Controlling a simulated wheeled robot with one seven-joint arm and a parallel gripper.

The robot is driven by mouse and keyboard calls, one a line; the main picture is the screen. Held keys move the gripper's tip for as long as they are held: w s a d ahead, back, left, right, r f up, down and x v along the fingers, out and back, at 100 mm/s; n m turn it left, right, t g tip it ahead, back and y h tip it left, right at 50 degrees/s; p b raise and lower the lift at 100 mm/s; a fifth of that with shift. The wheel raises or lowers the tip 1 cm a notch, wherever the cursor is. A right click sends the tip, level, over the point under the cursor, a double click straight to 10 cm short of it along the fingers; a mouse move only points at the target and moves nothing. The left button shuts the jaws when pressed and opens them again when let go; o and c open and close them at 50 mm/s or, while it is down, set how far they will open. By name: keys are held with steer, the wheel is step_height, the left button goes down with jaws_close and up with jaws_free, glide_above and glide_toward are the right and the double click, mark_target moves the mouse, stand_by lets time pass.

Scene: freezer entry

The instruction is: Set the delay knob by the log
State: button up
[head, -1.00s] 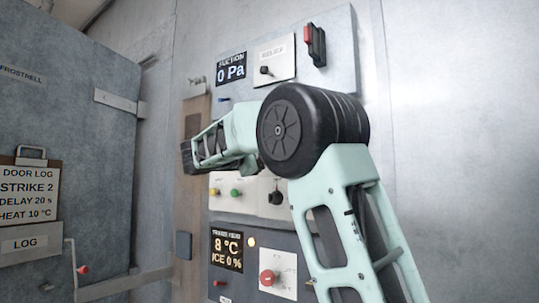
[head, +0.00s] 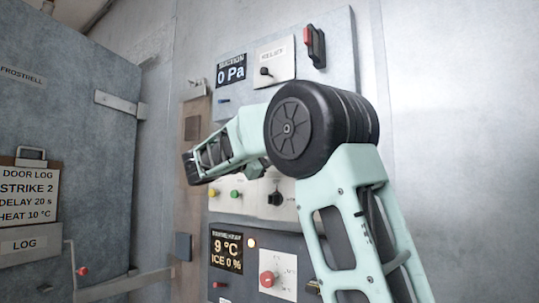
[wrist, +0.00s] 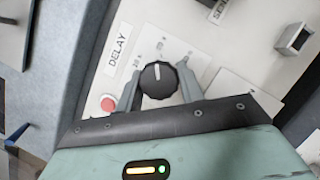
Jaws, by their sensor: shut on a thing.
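The delay knob (wrist: 158,84) is round and black with a white pointer line. In the wrist view it sits on a pale plate beside the word DELAY. The pointer aims nearly straight up in that picture. A small mark that looks like 20 s is up and left of the knob, partly hard to read. My gripper (wrist: 160,72) is shut on the knob, one grey finger on each side. In the head view my arm hides the knob and the fingers.
Bare wall (head: 455,130) lies to the right.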

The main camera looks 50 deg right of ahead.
steer(key=o, duration=1)
steer(key=shift+a+r, duration=0.1)
steer(key=shift+r, duration=0.2)
steer(key=shift+f, duration=0.1)
steer(key=shift+w+b+v, duration=0.2)
steer(key=shift+b+v, duration=2.7)
steer(key=shift+v, duration=5.85)
